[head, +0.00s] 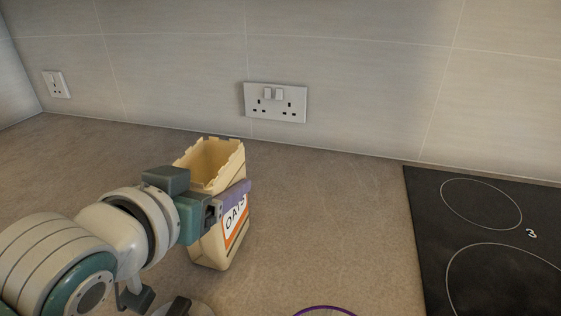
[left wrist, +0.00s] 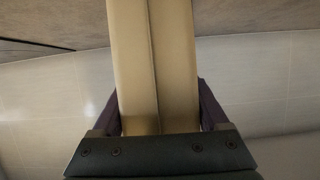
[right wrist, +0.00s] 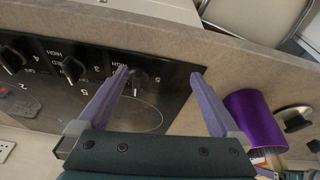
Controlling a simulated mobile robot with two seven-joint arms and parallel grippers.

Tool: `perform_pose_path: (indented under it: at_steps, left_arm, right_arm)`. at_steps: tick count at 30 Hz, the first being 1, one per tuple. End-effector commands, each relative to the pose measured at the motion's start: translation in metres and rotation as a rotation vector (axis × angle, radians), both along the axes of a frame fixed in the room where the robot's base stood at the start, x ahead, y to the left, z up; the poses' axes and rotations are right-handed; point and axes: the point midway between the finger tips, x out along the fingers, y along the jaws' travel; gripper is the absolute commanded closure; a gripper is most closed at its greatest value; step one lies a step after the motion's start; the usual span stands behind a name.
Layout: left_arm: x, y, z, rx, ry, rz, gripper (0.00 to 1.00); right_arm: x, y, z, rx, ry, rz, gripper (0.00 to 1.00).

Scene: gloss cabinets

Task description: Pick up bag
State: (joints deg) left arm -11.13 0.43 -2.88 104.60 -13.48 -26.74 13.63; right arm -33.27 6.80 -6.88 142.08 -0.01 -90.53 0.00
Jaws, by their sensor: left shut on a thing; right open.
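The bag (head: 207,248) is a cream, open-topped packet with a jagged rim and an orange-edged "OATS" label. It is above the counter in the middle of the head view, leaning slightly; I cannot tell whether its base touches the counter. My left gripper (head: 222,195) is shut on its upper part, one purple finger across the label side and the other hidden. In the left wrist view the bag (left wrist: 155,50) fills the space between both fingers. My right gripper (right wrist: 160,73) is open and empty, over the hob in the right wrist view.
The black hob (head: 440,250) is on the right, with its knobs (right wrist: 72,68) in the right wrist view. A purple cup (right wrist: 252,120) stands beside the hob. Wall sockets (head: 275,108) are on the tiled wall behind. The counter (head: 330,220) between bag and hob is clear.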

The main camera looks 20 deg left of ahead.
Motion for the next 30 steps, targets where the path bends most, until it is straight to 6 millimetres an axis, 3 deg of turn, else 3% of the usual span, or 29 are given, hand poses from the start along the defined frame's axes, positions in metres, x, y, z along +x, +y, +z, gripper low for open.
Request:
perform_pose_path:
  at_steps: [1,10,20,26,30]
  left_arm:
    - [0.0,0.0,0.0,0.0,0.0,0.0,0.57]
    - [0.0,0.0,0.001,0.0,-0.002,0.0,0.9]
    - [0.0,0.0,0.007,0.0,-0.003,0.0,0.9]
    - [0.001,0.0,0.039,0.001,-0.007,0.0,0.9]
    - [0.001,0.0,0.085,0.001,-0.012,0.0,0.9]
  right_arm:
    - [0.0,0.0,0.0,0.0,0.0,0.0,0.0]
    - [0.0,0.0,0.0,0.0,0.0,0.0,0.0]
    - [0.0,0.0,0.002,0.0,-0.001,0.0,0.0]
    - [0.0,0.0,0.013,0.0,-0.001,0.0,0.0]
    - [0.0,0.0,0.026,0.0,-0.001,0.0,0.0]
